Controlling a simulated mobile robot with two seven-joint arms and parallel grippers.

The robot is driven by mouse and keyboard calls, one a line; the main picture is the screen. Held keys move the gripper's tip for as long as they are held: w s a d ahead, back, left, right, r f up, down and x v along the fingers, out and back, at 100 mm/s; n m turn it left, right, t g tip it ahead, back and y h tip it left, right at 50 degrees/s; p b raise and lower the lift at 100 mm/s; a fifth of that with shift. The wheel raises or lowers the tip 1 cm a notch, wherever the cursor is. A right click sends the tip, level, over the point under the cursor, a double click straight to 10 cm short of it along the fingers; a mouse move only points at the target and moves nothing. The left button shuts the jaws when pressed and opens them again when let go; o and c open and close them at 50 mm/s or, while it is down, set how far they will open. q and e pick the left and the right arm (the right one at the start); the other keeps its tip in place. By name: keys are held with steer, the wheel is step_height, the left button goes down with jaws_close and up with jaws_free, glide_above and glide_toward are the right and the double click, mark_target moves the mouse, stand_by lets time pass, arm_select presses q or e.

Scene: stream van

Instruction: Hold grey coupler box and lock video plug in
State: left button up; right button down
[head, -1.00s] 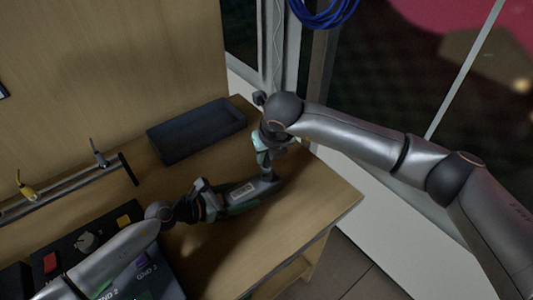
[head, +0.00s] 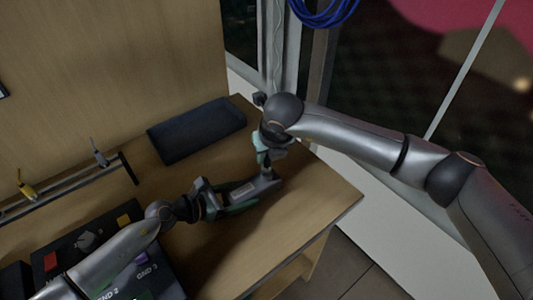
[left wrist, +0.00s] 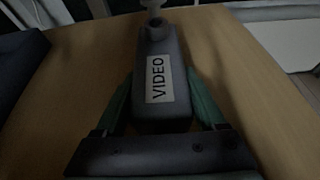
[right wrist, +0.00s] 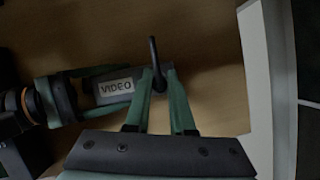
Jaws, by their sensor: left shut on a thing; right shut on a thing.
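The grey coupler box (head: 266,186) lies along the wooden desk near its right end, with a white VIDEO label that shows in both wrist views (left wrist: 160,48) (right wrist: 134,93). My left gripper (head: 238,200) is shut on its sides, with green fingers on either side of it in the left wrist view (left wrist: 160,108). My right gripper (head: 265,160) points down at the box's far end, shut on the dark video plug (right wrist: 157,78). The plug meets the box end there. Whether it is fully seated or locked cannot be told.
A dark tray (head: 196,131) lies on the desk behind the box. A rail (head: 68,187) with a yellow and a grey connector is at the left. A control panel (head: 90,240) is at the front left. The desk's right edge is close to the box.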

steer(key=shift+f, duration=1.15)
steer(key=shift+n+y, duration=0.6)
steer(key=shift+n, duration=1.1)
steer(key=shift+n+g+y, duration=0.4)
steer(key=shift+n+g, duration=0.1)
steer(key=shift+n, duration=1.1)
steer(key=shift+n+g+y, duration=0.4)
steer(key=shift+n+g, duration=0.2)
steer(key=shift+n, duration=0.8)
